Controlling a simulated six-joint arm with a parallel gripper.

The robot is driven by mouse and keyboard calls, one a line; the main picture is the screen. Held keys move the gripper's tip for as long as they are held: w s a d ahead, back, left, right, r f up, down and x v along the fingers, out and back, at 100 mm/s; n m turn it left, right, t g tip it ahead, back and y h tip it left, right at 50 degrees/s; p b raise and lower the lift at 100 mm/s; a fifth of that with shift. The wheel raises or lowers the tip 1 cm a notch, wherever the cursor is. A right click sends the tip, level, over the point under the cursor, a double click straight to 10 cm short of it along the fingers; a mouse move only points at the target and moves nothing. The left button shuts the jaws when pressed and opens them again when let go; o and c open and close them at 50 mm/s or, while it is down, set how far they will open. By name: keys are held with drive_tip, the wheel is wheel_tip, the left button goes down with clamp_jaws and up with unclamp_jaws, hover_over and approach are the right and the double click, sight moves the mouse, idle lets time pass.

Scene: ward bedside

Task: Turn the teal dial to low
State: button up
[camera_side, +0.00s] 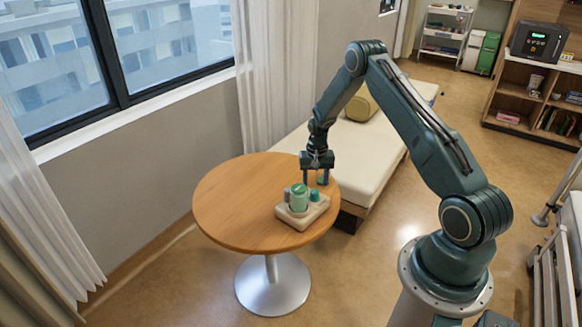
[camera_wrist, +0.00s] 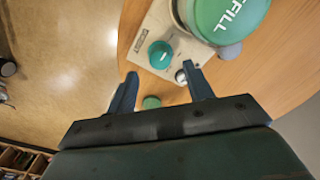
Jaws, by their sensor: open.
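The teal dial (camera_wrist: 160,54) sits on a corner of the pale base (camera_wrist: 150,24) of a small device, with a light mark on its top. It also shows in the side view (camera_side: 315,195), just below my gripper (camera_side: 316,180). In the wrist view my gripper (camera_wrist: 160,71) is open and empty, its fingers pointing toward the dial, which lies just past and between the tips. I cannot tell the exact height gap, and no contact shows. I cannot read the dial's setting. A small silver part (camera_wrist: 180,76) sits by the right fingertip.
A small green round thing (camera_wrist: 151,102) lies near the fingers. The round wooden table (camera_side: 225,195) is clear on its left. A bed (camera_side: 362,150) stands behind.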

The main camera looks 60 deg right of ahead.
sight(315, 192)
drive_tip(key=shift+f, duration=2.15)
drive_tip(key=c, duration=1)
